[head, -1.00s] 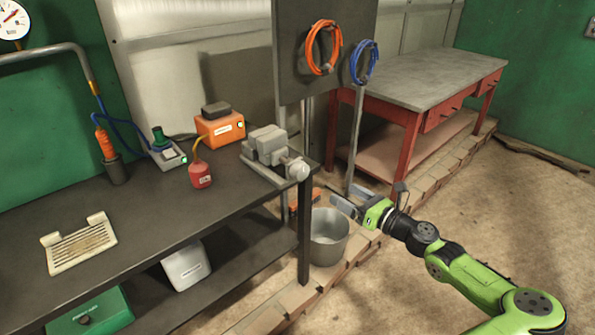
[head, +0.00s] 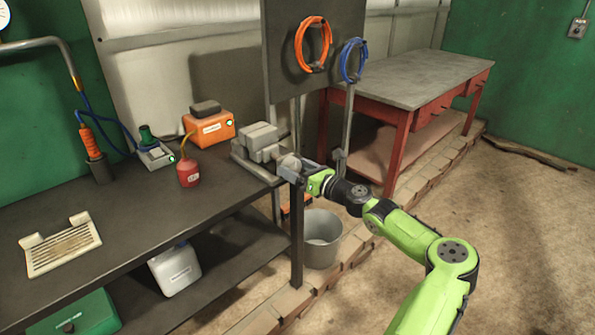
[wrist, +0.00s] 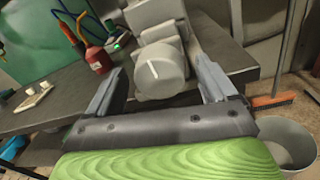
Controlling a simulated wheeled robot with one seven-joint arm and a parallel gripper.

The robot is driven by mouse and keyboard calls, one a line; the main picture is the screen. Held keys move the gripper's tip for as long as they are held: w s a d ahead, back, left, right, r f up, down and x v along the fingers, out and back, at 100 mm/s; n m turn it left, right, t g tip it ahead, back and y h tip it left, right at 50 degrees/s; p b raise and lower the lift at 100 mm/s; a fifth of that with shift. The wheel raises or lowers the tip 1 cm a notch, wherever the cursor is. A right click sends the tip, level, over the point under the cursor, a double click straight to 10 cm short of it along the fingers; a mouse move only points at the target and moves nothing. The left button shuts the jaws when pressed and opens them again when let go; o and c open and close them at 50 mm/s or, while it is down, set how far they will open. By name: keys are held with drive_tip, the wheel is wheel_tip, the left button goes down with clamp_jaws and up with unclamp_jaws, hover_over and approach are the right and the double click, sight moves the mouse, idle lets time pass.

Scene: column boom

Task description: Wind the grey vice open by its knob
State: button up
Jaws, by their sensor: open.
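The grey vice (head: 258,142) stands on the right end of the dark workbench, its jaws toward the back. Its round knob (head: 289,164) faces my gripper at the bench's right edge. In the wrist view the knob (wrist: 161,75) has a white line on its face, tilted a little from upright. My gripper (head: 300,170) is open at the knob. In the wrist view my two fingers (wrist: 158,88) stand on either side of the knob, with a gap on the left and a gap on the right. Whether the vice jaws touch cannot be told.
A red can (head: 188,174) and an orange box (head: 209,128) stand left of the vice. A metal bucket (head: 321,240) is on the floor below my gripper. A dark panel with an orange coil (head: 313,45) and a blue coil rises behind.

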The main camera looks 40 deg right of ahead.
drive_tip(key=c, duration=1.1)
drive_tip(key=shift+o, duration=0.2)
